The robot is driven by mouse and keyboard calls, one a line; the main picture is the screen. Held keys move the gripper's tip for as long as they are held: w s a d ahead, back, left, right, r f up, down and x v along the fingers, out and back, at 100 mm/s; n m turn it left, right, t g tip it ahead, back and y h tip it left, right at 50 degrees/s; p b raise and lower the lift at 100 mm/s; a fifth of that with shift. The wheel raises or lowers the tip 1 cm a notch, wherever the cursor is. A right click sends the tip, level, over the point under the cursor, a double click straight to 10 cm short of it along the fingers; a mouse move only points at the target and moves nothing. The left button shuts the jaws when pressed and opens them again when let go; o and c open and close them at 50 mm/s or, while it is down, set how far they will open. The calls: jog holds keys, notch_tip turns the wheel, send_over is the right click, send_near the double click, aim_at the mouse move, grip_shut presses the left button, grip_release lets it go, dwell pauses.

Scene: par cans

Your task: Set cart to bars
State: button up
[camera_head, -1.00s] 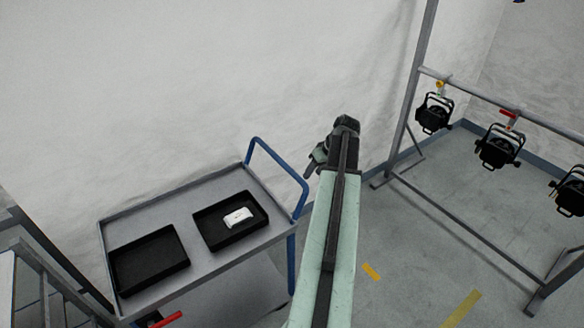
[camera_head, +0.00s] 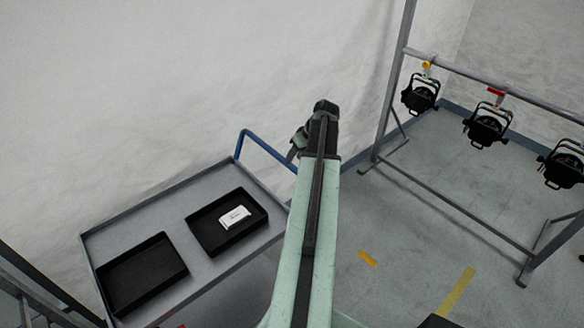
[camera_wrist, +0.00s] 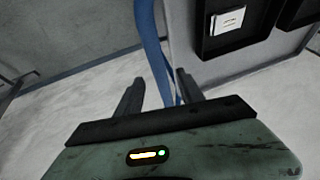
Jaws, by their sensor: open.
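The cart (camera_head: 180,196) stands at the lower left in the head view, with a grey top and a blue handle (camera_head: 268,151) at its right end. Two black trays lie on it: the left tray (camera_head: 112,292) looks empty, and the right tray (camera_head: 200,241) holds a small white box (camera_head: 234,217). The box also shows in the wrist view (camera_wrist: 228,21). The bar (camera_head: 455,79) of a grey stand at the right carries several black par cans (camera_head: 486,126). My gripper (camera_wrist: 158,85) is open; in the wrist view the blue handle appears beyond and between its fingers. I cannot tell whether they touch.
A yellow clamp (camera_head: 426,68) and a red clamp (camera_head: 496,92) sit on the bar above the lamps. Grey rails (camera_head: 40,290) stand at the lower left. The floor between cart and stand is clear, with yellow tape (camera_head: 458,292).

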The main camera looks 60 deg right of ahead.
jog(key=b+x, duration=0.2)
jog(key=x, duration=0.2)
jog(key=shift+f+b, duration=0.25)
jog(key=shift+b, duration=0.15)
jog(key=shift+r, duration=0.15)
jog(key=shift+c, duration=0.4)
grip_shut()
dwell(0.4)
